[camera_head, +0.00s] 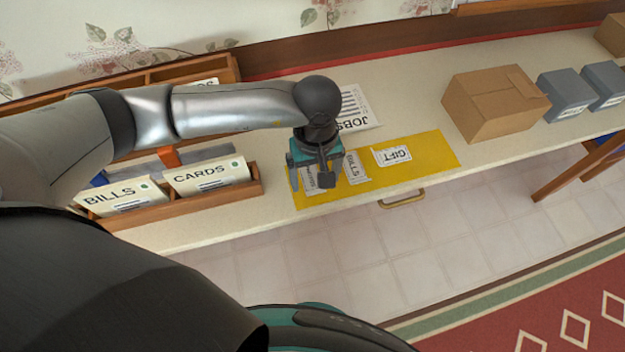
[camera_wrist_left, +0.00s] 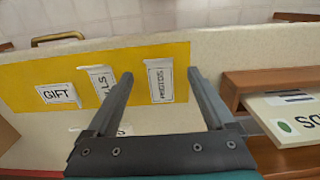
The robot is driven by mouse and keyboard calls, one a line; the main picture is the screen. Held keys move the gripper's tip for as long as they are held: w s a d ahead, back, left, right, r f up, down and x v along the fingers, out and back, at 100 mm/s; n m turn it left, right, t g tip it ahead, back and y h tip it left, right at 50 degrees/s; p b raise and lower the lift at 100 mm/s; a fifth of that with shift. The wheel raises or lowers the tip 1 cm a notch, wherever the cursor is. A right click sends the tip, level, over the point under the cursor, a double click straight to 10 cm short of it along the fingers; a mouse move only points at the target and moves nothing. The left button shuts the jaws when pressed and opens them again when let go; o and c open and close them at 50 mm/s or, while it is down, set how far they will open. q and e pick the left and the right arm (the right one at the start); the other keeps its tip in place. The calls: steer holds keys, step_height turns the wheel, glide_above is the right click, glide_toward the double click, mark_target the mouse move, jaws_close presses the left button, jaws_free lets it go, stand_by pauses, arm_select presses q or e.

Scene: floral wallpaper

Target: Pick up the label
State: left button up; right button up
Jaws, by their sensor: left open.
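Three white labels lie on a yellow mat (camera_head: 430,147). The GIFT label (camera_head: 392,156) is at its right, the BILLS label (camera_head: 355,168) in the middle, and a third label (camera_head: 308,176) with small print at its left. My left gripper (camera_head: 313,181) is over the third label and partly hides it. In the left wrist view the open, empty fingers (camera_wrist_left: 160,75) point down at the mat, with the third label (camera_wrist_left: 159,81) between them in the picture. The BILLS label (camera_wrist_left: 103,82) is partly behind one finger. Contact with the mat cannot be told. My right gripper is not in view.
A wooden organizer (camera_head: 255,190) with BILLS and CARDS cards stands left of the mat, close to the gripper. A JOBS sheet (camera_head: 357,108) lies behind the mat. A cardboard box (camera_head: 490,105) and grey boxes (camera_head: 565,95) stand right. The counter's front edge is near.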

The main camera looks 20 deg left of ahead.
mark_target(316, 190)
arm_select(q)
steer(key=shift+w+f, duration=0.1)
steer(key=shift+f, duration=1.85)
jaws_close()
steer(key=shift+r, duration=0.1)
